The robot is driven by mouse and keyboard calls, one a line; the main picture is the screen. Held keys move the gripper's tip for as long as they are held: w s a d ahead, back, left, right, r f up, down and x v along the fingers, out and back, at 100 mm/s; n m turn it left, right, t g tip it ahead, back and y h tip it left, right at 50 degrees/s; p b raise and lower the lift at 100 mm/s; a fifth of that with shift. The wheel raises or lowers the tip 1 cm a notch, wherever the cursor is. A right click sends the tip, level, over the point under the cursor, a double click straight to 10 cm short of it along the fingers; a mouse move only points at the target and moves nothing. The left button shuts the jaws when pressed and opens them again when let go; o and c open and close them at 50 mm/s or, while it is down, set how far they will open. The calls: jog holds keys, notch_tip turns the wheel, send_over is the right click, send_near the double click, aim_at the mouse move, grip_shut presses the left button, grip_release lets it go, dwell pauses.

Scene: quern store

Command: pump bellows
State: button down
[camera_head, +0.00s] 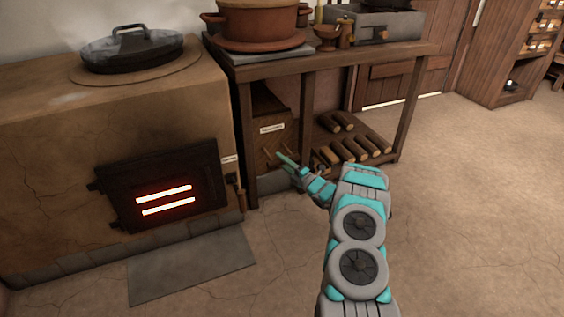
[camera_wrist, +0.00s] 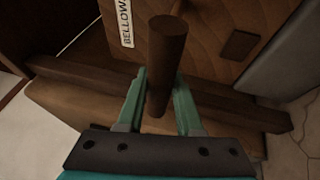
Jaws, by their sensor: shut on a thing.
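The bellows (camera_head: 269,124) is a brown wooden unit with a pale label, set under the table beside the stove. In the wrist view its patterned board (camera_wrist: 215,40) and the label "BELLOW..." (camera_wrist: 126,25) show close up. A dark round wooden handle (camera_wrist: 166,50) sticks out from it towards the camera. My gripper (camera_wrist: 161,95) has its two green fingers closed around this handle, one on each side. In the head view my gripper (camera_head: 286,162) is at the front of the bellows, and the handle is too small to make out clearly there.
The clay stove (camera_head: 60,130) stands at left, its dark door (camera_head: 160,185) showing two glowing slots. Split logs (camera_head: 355,145) lie on the table's low shelf, right of the bellows. A grey slab (camera_head: 190,270) lies before the stove. The floor at right is clear.

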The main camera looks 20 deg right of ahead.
jog(key=w, duration=0.4)
jog(key=shift+w+f, duration=0.1)
jog(key=shift+w, duration=0.2)
jog(key=c, duration=0.6)
grip_release()
jog(key=shift+s, duration=0.1)
jog(key=shift+p+v, duration=0.45)
jog(key=shift+v, duration=3.35)
